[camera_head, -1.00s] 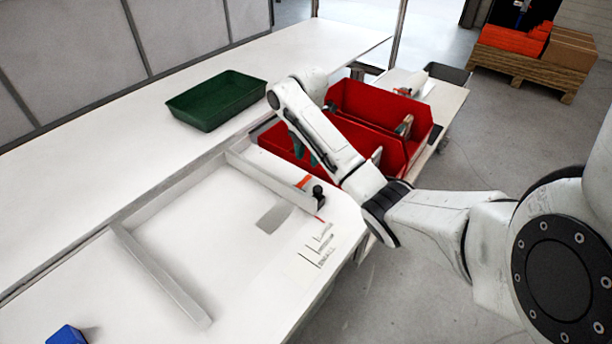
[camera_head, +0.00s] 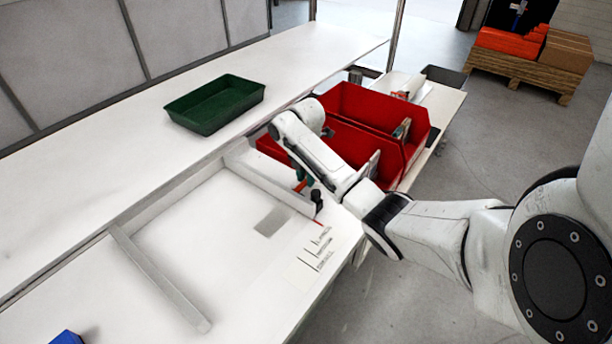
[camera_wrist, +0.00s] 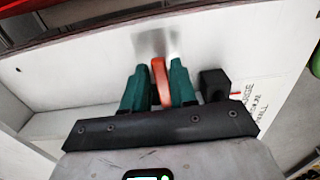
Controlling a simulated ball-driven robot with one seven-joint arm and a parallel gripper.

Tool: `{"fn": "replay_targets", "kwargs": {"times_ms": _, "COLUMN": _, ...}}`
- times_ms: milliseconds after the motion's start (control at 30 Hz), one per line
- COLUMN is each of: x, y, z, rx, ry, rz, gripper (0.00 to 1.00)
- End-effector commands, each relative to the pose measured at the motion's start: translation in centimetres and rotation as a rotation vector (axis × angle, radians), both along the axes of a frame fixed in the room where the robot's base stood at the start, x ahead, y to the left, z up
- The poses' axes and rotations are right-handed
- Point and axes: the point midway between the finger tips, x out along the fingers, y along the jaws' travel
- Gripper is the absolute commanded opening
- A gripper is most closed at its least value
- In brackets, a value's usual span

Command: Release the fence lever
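The fence lever is orange. In the wrist view the lever (camera_wrist: 160,82) stands between the two green fingers of my gripper (camera_wrist: 159,84), with a finger on each side. The fingers look spread; firm contact with the lever cannot be made out. In the head view my gripper (camera_head: 306,176) is low over the right end of the pale fence rail (camera_head: 262,184), and only a bit of the orange lever (camera_head: 300,187) shows. A black knob (camera_head: 317,196) sits at the rail's end, just right of the lever. It also shows in the wrist view (camera_wrist: 214,84).
Red bins (camera_head: 375,120) stand close behind my arm. A green tray (camera_head: 214,103) lies on the bench further back. A second pale rail (camera_head: 160,278) lies to the left. Printed size marks (camera_head: 320,247) are in front of the knob. A blue block (camera_head: 66,337) is at the bottom left.

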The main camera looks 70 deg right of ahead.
Motion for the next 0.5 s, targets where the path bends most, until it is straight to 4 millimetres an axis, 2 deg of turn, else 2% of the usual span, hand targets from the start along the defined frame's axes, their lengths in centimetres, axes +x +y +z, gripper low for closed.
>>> {"fn": "replay_targets", "kwargs": {"times_ms": 33, "x": 0.01, "y": 0.0, "z": 0.02, "rx": 0.0, "ry": 0.0, "rz": 0.0, "gripper": 0.21}}
{"fn": "replay_targets", "kwargs": {"times_ms": 267, "x": 0.0, "y": -0.01, "z": 0.03, "rx": 0.0, "ry": 0.0, "rz": 0.0, "gripper": 0.0}}
{"fn": "replay_targets", "kwargs": {"times_ms": 500, "x": 0.0, "y": 0.0, "z": 0.07, "rx": -0.002, "ry": 0.0, "rz": 0.0, "gripper": 0.0}}
